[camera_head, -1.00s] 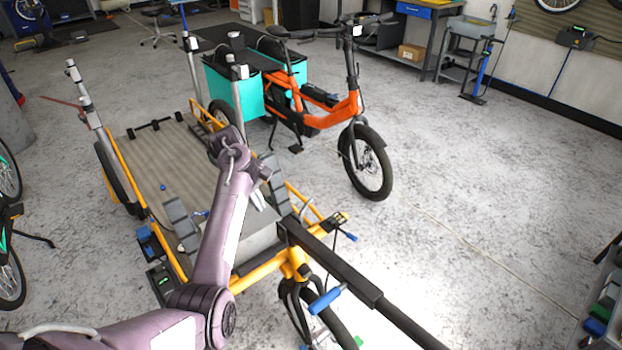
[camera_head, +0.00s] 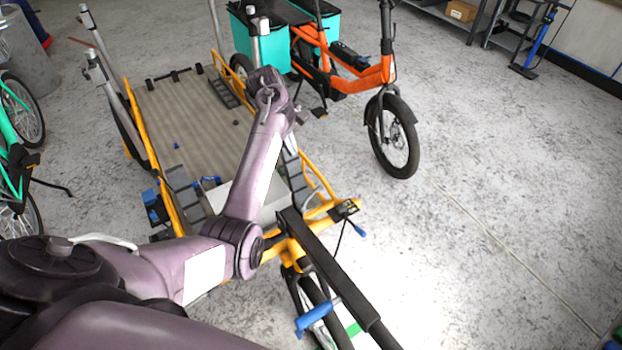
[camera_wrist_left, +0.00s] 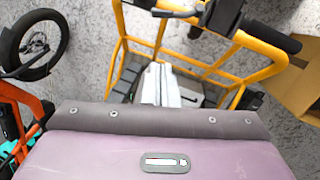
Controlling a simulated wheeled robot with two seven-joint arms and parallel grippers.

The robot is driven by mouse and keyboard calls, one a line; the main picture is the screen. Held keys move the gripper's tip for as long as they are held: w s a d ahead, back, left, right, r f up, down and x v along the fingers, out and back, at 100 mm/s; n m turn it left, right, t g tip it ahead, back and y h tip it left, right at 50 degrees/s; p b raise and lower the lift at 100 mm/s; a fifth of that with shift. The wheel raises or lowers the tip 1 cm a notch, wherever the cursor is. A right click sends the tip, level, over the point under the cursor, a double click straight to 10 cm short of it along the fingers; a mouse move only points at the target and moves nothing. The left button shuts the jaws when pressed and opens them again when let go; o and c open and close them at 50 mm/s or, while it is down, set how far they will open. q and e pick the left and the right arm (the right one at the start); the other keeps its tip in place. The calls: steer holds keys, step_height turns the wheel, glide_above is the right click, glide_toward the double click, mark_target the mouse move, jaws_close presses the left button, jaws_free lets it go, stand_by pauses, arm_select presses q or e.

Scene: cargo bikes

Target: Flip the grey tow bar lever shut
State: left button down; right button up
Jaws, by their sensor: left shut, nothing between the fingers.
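The black tow bar (camera_head: 335,285) slants down to the right from the front of the yellow cargo frame (camera_head: 292,248) in the head view. I cannot surely pick out the grey lever in either current view. My left arm reaches over the frame's front end. My right gripper is not in view.
The ribbed cargo bed (camera_head: 185,125) lies behind. An orange bike (camera_head: 365,75) with teal bags stands behind to the right.

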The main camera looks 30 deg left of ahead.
arm_select(q)
steer(key=d+f+p, duration=0.1)
steer(key=d+f, duration=0.4)
steer(key=f, duration=0.7)
steer(key=shift+w+d+p, duration=0.2)
steer(key=shift+w+p, duration=0.1)
steer(key=shift+w, duration=0.1)
